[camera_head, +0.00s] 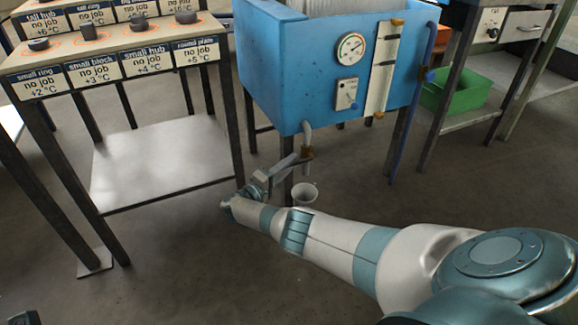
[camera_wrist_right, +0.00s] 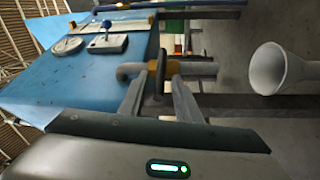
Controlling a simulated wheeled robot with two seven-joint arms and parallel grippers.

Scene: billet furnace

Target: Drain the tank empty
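The blue tank (camera_head: 300,60) stands on dark legs at the top middle of the head view; it also fills the left of the wrist view (camera_wrist_right: 75,90). A grey drain pipe (camera_head: 307,132) bends down from its underside to a brass-coloured valve (camera_head: 306,152). The valve (camera_wrist_right: 160,68) has a dark handle (camera_wrist_right: 159,90) in the wrist view. My right gripper (camera_wrist_right: 158,92) is at the valve, its two fingers on either side of the handle with gaps showing. A white funnel (camera_head: 305,193) sits below the outlet.
A round gauge (camera_head: 350,46) and a pale level strip (camera_head: 384,67) are on the tank front. A labelled table with a lower shelf (camera_head: 160,160) stands left. A green bin (camera_head: 455,92) sits on a bench shelf at right. Open floor lies in front.

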